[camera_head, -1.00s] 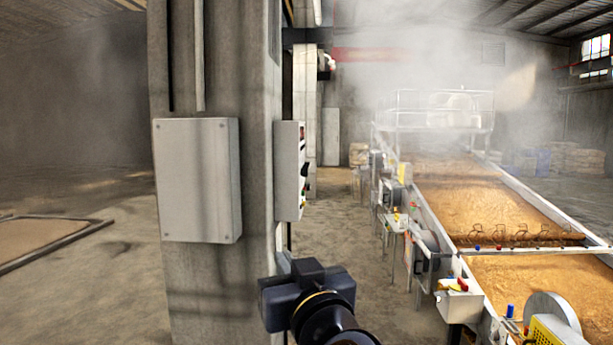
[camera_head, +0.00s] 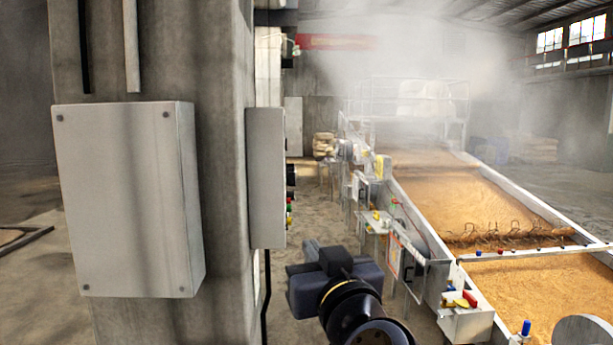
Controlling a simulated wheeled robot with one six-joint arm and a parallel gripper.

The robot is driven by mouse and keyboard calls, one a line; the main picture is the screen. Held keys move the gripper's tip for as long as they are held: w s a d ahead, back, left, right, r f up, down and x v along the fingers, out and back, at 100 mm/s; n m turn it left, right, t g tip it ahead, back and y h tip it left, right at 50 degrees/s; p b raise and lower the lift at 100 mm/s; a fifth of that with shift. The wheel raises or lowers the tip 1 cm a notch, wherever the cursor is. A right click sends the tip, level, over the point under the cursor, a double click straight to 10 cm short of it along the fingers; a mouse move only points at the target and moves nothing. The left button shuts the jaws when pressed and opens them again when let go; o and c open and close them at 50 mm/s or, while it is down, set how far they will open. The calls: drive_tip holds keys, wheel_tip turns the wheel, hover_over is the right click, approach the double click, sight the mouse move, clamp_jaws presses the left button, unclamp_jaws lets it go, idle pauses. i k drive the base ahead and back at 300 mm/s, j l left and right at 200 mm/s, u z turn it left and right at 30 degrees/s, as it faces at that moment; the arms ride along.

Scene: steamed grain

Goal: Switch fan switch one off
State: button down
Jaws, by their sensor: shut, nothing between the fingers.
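A grey control box (camera_head: 265,178) is mounted on the side of the concrete pillar. I see it nearly edge-on, with a black knob (camera_head: 291,175) and small coloured buttons (camera_head: 289,208) sticking out from its right face. The front of that face is turned away, so I cannot read any label or tell which control is fan switch one. My gripper (camera_head: 311,250) is shut and empty, lower right of the control box and apart from it. Its fingertips are small and dark in this view.
A larger blank grey box (camera_head: 128,200) is on the near face of the pillar (camera_head: 225,150). A long grain bed (camera_head: 480,205) with machine boxes and motors along its side stands at the right. Steam hangs behind.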

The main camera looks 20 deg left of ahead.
sight(290, 178)
drive_tip(key=i+j+z, duration=0.1)
drive_tip(key=i+j, duration=0.15)
drive_tip(key=i+j+z, duration=0.1)
drive_tip(key=i+j, duration=0.15)
drive_tip(key=j, duration=0.2)
drive_tip(key=i+j+z, duration=0.25)
drive_tip(key=i+j, duration=0.25)
drive_tip(key=j, duration=0.25)
